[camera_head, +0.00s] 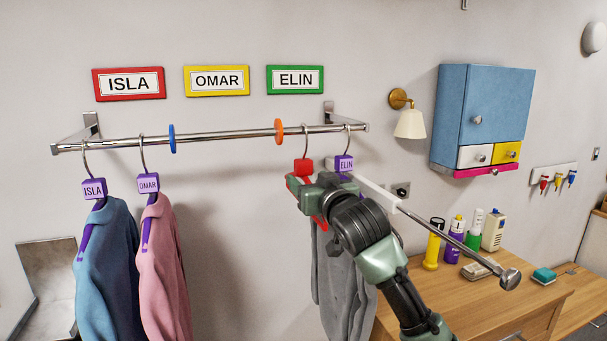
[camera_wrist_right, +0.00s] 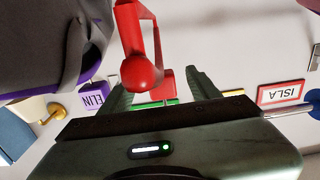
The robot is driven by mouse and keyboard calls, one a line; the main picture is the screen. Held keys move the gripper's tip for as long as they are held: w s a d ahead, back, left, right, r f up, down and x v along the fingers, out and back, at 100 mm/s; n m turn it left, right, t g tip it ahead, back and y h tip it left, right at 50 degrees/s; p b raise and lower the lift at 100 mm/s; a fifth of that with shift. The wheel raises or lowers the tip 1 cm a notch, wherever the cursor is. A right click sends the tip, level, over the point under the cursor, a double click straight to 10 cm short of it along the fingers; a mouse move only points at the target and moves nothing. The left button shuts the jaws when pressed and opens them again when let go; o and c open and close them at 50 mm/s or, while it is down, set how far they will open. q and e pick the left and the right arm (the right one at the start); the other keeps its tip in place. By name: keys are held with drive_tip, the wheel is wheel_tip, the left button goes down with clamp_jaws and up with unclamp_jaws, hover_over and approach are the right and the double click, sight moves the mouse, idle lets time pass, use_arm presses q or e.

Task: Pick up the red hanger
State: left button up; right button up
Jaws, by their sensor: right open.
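The red hanger (camera_head: 303,167) hangs by its hook from the metal rail, between the orange disc and the ELIN hanger. Its red block sits just below the hook, and its body is partly hidden behind my right gripper. My right gripper (camera_head: 320,183) is open at the hanger's upper part. In the right wrist view, the red hanger (camera_wrist_right: 143,75) runs between the two spread fingers of my right gripper (camera_wrist_right: 160,82); I cannot tell whether a finger touches it. My left gripper is not in view.
The purple ELIN hanger (camera_head: 344,164) with a grey garment (camera_head: 343,285) hangs close on the right. The rail (camera_head: 225,135) also carries a blue disc (camera_head: 172,138), an orange disc (camera_head: 278,130), and a blue and a pink garment (camera_head: 165,265). A wooden desk (camera_head: 540,295) stands at lower right.

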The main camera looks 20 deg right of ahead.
drive_tip(key=shift+w, duration=1.1)
clamp_jaws()
